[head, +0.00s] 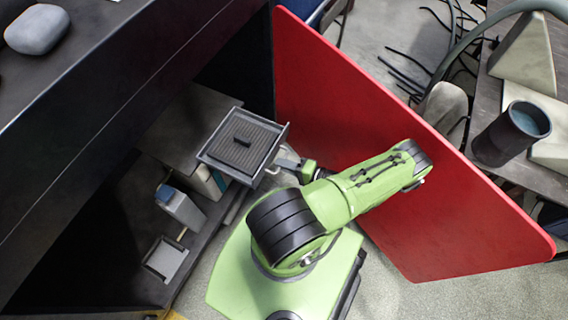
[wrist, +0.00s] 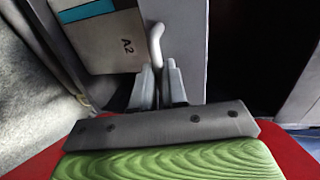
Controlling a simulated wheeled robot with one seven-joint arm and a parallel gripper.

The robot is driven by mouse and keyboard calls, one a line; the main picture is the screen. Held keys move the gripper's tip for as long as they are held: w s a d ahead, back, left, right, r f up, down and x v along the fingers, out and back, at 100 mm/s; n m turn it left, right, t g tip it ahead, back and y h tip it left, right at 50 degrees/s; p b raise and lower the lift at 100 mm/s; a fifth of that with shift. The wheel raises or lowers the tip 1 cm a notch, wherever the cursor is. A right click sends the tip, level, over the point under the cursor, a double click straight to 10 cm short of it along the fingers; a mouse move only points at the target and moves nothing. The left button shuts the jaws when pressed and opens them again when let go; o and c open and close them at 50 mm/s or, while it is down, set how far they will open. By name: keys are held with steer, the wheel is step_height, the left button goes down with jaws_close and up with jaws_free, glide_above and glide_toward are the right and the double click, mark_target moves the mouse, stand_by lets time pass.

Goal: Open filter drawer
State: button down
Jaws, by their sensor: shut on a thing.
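The filter drawer (head: 211,151) is a grey open-topped tray holding a dark ridged filter with a small black grip (head: 242,141). It juts out from a grey housing (head: 187,122) inside the dark cabinet. My gripper (head: 288,162) is at the drawer's right, front side. In the wrist view my gripper (wrist: 158,82) has its two light fingers close together around the lower end of a pale curved handle (wrist: 156,42). Beside the handle is a beige panel marked A2 (wrist: 108,42) with a teal stripe. The fingers hide the handle's lower end.
The red cabinet door (head: 390,150) stands wide open to the right of my arm. A small grey-blue box (head: 181,207) and a small tray (head: 166,259) sit lower in the cabinet. A table with a dark cup (head: 512,134) is beyond the door.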

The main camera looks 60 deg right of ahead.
steer(key=c, duration=1.2)
jaws_free()
steer(key=v, duration=1.5)
steer(key=shift+s+r+p, duration=0.1)
steer(key=shift+s+p, duration=0.2)
steer(key=shift+s, duration=0.05)
steer(key=shift+a, duration=0.1)
